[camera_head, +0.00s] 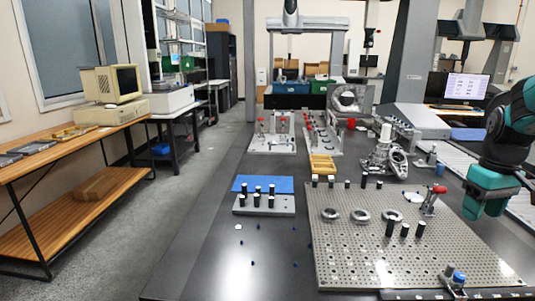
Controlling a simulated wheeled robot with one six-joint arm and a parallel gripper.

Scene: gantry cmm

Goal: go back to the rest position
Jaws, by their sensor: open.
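Part of my arm (508,140), black with teal joint covers, shows at the right edge. It hangs over the right side of the dark table (200,270), beside a perforated metal plate (350,265). My gripper's fingers do not show in this view. No held thing is visible.
The perforated plate carries metal rings (361,216), black pegs and a red-handled clamp (432,200). A grey block (262,210) with black pegs and a blue mat (250,184) lie left of it. Behind stand a yellow tray (322,165) and metal fixtures. The table's front left is mostly clear.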

